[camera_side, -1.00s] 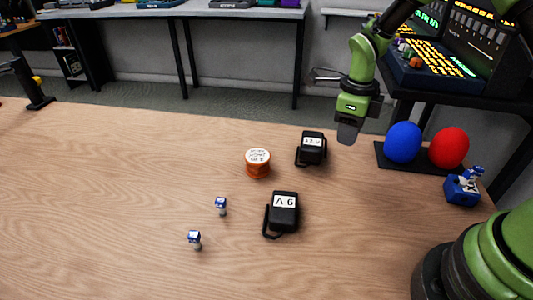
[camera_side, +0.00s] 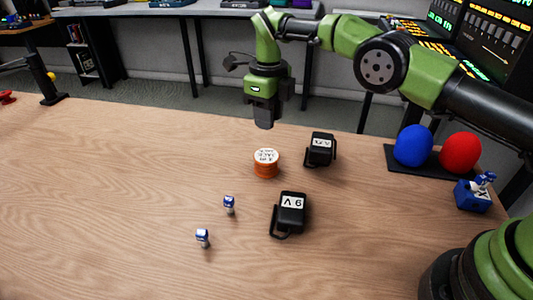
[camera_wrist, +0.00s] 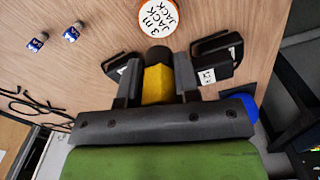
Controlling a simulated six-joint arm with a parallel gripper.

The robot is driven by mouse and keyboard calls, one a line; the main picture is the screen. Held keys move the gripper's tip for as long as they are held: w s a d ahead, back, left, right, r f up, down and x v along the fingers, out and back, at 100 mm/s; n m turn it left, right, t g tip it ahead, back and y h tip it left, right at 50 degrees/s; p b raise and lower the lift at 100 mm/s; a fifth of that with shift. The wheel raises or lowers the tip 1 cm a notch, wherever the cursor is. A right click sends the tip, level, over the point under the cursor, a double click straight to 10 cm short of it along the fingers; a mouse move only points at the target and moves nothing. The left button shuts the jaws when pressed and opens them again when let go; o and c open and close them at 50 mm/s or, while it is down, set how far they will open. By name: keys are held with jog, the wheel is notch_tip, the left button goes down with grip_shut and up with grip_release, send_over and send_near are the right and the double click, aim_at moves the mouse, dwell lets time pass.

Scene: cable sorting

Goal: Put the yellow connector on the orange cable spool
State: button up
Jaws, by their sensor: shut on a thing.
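The orange cable spool (camera_side: 266,168) with a white printed top stands upright on the wooden table. It also shows at the top of the wrist view (camera_wrist: 158,17). My gripper (camera_side: 264,122) points down in the air behind and above the spool in the side view. In the wrist view the yellow connector (camera_wrist: 156,85) sits between my gripper's two dark fingers (camera_wrist: 157,82), with a dark rounded end facing the spool. It is apart from the spool. The connector cannot be made out in the side view.
Two black power adapters (camera_side: 320,150) (camera_side: 290,212) lie right of the spool. Two small blue-and-white plugs (camera_side: 229,204) (camera_side: 203,238) stand in front. Blue (camera_side: 414,146) and red (camera_side: 460,153) rounded objects sit on a dark base at right.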

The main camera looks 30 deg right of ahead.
aim_at(268, 156)
notch_tip(268, 156, down, 8)
jog(key=shift+r, duration=0.1)
dwell(0.4)
jog(key=o, duration=0.9)
jog(key=shift+o, duration=0.2)
notch_tip(268, 156, up, 8)
jog(key=shift+f, duration=0.15)
